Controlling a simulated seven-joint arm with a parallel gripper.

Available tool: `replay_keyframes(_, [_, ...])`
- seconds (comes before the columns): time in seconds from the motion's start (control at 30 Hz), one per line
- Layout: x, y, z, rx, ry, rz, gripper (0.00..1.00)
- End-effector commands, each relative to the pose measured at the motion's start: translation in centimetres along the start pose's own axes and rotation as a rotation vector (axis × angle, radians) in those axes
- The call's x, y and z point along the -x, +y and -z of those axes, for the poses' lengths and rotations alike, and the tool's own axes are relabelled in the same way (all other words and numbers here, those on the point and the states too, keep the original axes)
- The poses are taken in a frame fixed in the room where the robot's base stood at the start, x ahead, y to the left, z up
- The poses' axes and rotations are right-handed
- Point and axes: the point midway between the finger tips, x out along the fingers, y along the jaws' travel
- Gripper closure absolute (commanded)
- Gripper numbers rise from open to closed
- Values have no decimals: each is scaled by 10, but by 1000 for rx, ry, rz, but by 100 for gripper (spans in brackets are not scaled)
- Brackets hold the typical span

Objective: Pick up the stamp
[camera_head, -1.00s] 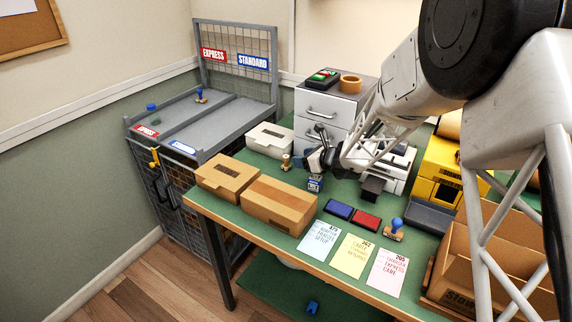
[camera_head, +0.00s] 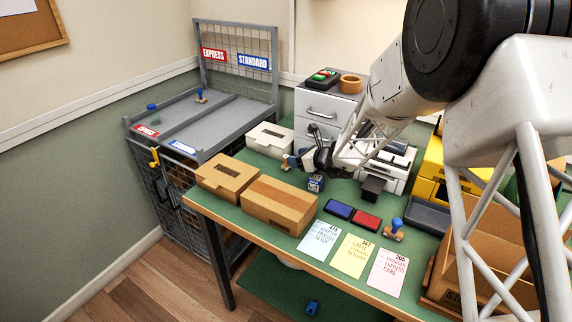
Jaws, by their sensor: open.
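A stamp with a wooden base and a blue part (camera_head: 286,162) stands on the green table near its back left, just in front of the white box. My gripper (camera_head: 297,162) is open, low over the table, with its fingers close to the right side of this stamp. Whether the fingers touch it or lie around it I cannot tell. A second stamp with a blue knob (camera_head: 394,228) stands near the table's front right, beside the red ink pad (camera_head: 366,220). A third blue-handled stamp (camera_head: 201,96) is on the grey cart (camera_head: 190,130).
Two brown boxes (camera_head: 279,206) lie in front of my gripper, and a white box (camera_head: 270,139) is behind the stamp. A small dark blue item (camera_head: 315,183) stands just below the gripper. White drawers (camera_head: 318,108) rise behind. Cards (camera_head: 354,256) lie along the front edge.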

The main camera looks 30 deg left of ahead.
Motion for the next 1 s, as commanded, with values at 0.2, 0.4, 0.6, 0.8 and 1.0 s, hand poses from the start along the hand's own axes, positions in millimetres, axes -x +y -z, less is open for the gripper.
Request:
replay_keyframes(0.2, [-8,0,0,0,0,-1,46])
replay_keyframes(0.4, [-28,0,0,1,0,-2,46])
replay_keyframes(0.6, [-46,0,0,0,-1,-1,46])
replay_keyframes(0.8, [-52,0,0,0,0,0,46])
replay_keyframes(1.0, [-52,0,0,0,0,0,46])
